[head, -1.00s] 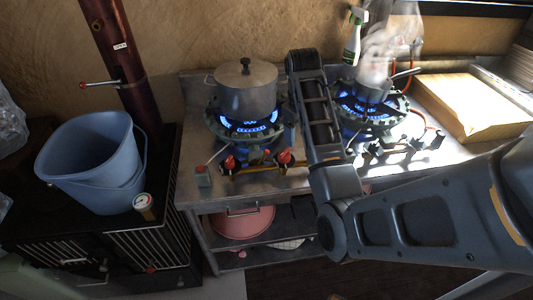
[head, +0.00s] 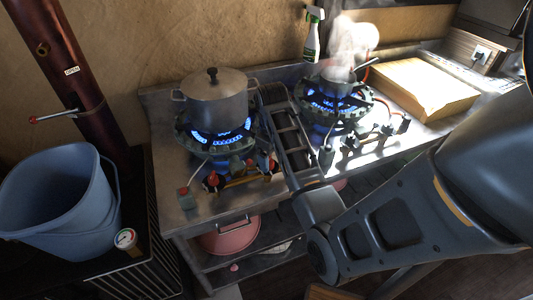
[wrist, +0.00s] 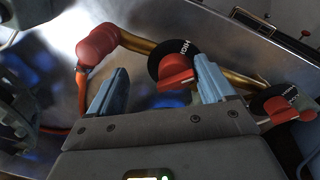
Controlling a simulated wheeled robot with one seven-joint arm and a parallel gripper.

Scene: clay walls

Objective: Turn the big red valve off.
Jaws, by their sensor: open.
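Red knobs sit on the brass gas pipe at the front of the left burner; in the head view a left one (head: 212,181) and a right one (head: 267,165) show. In the wrist view a red knob on a black disc marked HIGH (wrist: 175,72) is near my right finger, and a second red knob (wrist: 277,106) is farther right. I cannot tell which is the big valve. My gripper (wrist: 160,68) is open, with nothing visibly clamped between its fingers; contact with the near knob is unclear. In the head view I cannot make out my gripper.
A lidded pot (head: 215,98) stands over blue flames on the left burner; a steaming pan (head: 338,83) is on the right one. A red-handled lever (head: 52,117) is on the pipe tagged OPEN. A red fitting with a hose (wrist: 97,45) is near my left finger. Blue buckets (head: 60,190) stand left.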

